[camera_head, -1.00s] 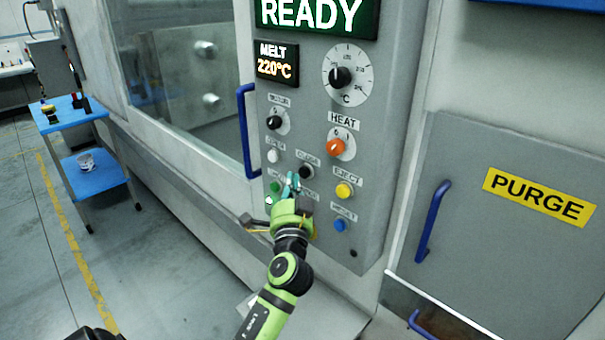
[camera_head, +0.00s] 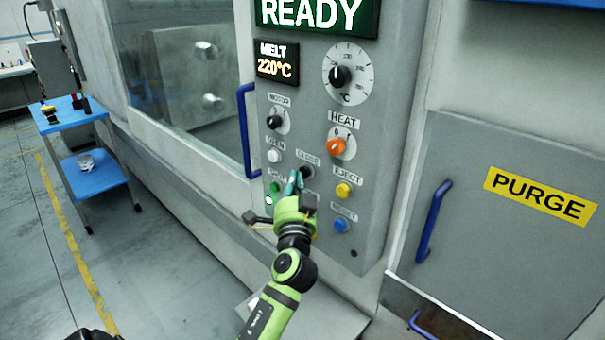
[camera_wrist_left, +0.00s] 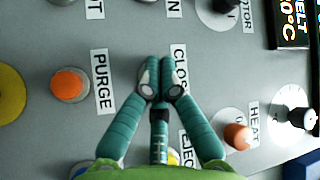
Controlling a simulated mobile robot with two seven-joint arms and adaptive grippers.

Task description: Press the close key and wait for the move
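The close key (camera_head: 307,172) is a small black button under the CLOSE label (camera_head: 308,158) on the grey control panel (camera_head: 375,150). My left gripper (camera_head: 296,178) points up at the panel, its teal fingertips at the lower left of the key in the head view. In the left wrist view the fingers (camera_wrist_left: 160,82) are shut together, with nothing seen between the tips. They lie beside the CLOSE label (camera_wrist_left: 180,70) and hide the key there. I cannot tell whether the tips touch it. The display (camera_head: 316,14) reads READY. My right gripper is not in view.
Close around are the white open key (camera_head: 274,156), yellow eject key (camera_head: 344,190), blue reset key (camera_head: 340,225), green key (camera_head: 274,187) and orange heat knob (camera_head: 337,146). A blue handle (camera_head: 245,130) stands left of the panel, beside the window (camera_head: 180,80).

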